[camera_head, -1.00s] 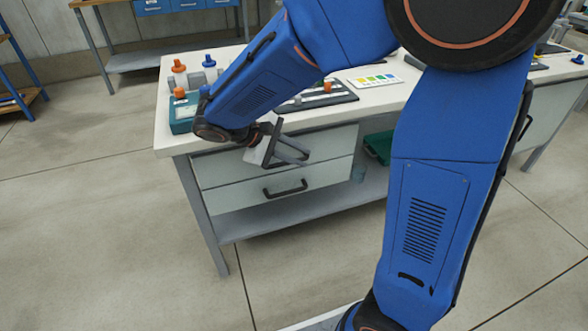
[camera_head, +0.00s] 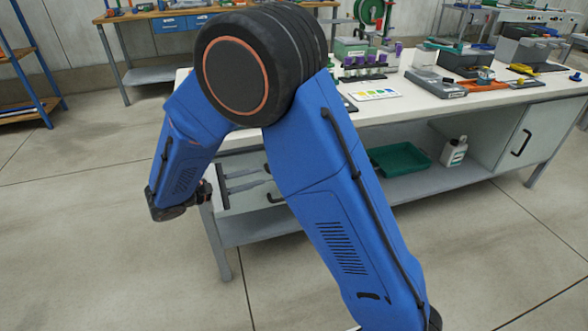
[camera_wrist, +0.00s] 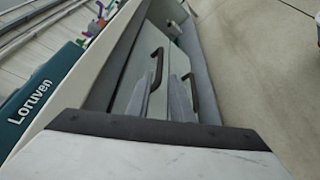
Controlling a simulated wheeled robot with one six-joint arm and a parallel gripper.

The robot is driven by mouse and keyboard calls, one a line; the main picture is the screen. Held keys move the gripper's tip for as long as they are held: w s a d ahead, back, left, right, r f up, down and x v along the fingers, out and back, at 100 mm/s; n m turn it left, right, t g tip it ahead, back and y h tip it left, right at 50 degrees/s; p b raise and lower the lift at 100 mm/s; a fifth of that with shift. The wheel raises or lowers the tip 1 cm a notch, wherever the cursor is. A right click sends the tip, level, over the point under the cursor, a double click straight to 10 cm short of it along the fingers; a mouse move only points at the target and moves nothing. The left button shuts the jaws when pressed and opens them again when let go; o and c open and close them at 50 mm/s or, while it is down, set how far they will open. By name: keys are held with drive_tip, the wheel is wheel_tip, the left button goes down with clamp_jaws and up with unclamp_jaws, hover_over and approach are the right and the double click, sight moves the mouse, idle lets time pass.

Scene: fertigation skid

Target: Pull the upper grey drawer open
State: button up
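The upper grey drawer (camera_head: 232,159) is under the left end of the white-topped bench, partly hidden by my arm in the head view. Its dark bar handle (camera_wrist: 156,68) shows in the wrist view, and the drawer looks closed. My gripper (camera_head: 268,175) is open and empty in front of the drawer fronts, its two fingers pointing right towards them. In the wrist view the fingers (camera_wrist: 164,88) reach close to the upper handle. I cannot tell whether they touch it. The lower drawer's handle (camera_wrist: 192,95) is beside the right finger.
The bench top (camera_head: 420,108) holds a colour chart (camera_head: 375,94) and several devices. A teal case (camera_wrist: 42,95) lies near the bench edge by my wrist. A green tray (camera_head: 400,159) and a white bottle (camera_head: 454,151) are on the lower shelf. The floor in front is clear.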

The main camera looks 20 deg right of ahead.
drive_tip(key=x, duration=1.5)
drive_tip(key=shift+d, duration=0.25)
clamp_jaws()
